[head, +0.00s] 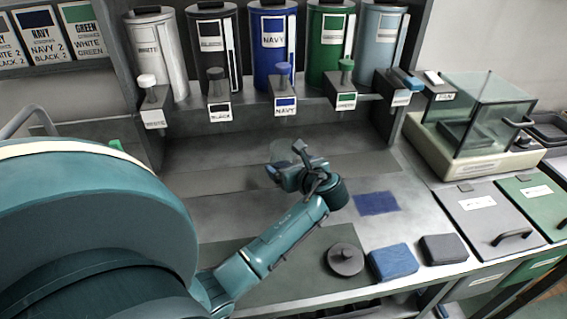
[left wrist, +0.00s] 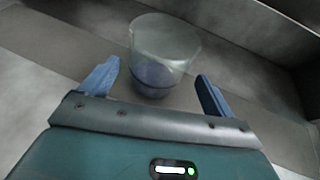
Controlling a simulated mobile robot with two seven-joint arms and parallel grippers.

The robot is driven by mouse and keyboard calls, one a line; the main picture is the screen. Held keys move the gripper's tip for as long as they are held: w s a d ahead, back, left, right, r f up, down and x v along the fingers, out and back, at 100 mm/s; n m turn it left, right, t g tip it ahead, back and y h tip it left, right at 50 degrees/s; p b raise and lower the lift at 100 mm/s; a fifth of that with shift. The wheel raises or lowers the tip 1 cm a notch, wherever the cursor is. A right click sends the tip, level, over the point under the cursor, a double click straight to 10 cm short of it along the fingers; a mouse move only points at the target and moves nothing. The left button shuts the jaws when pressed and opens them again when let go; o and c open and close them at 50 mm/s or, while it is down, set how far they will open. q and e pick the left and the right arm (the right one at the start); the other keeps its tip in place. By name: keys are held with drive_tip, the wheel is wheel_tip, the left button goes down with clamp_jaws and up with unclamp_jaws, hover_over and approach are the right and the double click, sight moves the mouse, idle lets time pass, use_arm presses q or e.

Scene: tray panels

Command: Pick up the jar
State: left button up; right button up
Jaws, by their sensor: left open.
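The jar is a clear, open-topped vessel with a dark blue lower part, standing on the counter in the left wrist view (left wrist: 165,38). In the head view the jar (head: 281,149) shows only in part behind my left gripper (head: 285,160). In the left wrist view my left gripper (left wrist: 158,74) is open, with one blue finger on each side of the jar's lower part in the picture. The jar is just beyond the fingertips, and I see no contact. My right gripper is not in view.
Several labelled paint canisters (head: 273,52) with dispensers stand along the back shelf. A dark round lid (head: 345,260), a blue cloth (head: 393,262) and a dark grey cloth (head: 443,249) lie near the front edge. A blue mat patch (head: 376,203) and a glass-sided box (head: 487,112) are at right.

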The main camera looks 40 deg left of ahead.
sight(279, 148)
use_arm(q)
drive_tip(key=x, duration=0.4)
drive_tip(key=shift+s+a+f, duration=0.15)
drive_tip(key=shift+c, duration=0.4)
drive_tip(key=c, duration=1.3)
drive_tip(key=shift+r, duration=0.5)
drive_tip(key=r, duration=0.3)
drive_tip(key=shift+d, duration=0.25)
drive_tip(key=s+d, duration=0.2)
drive_tip(key=d, duration=0.3)
drive_tip(key=s+d, duration=0.2)
drive_tip(key=d, duration=0.3)
drive_tip(key=s+d, duration=0.3)
drive_tip(key=d, duration=0.2)
drive_tip(key=shift+d+f, duration=0.15)
drive_tip(key=shift+f, duration=0.05)
drive_tip(key=shift+s+d, duration=0.1)
drive_tip(key=shift+d, duration=0.25)
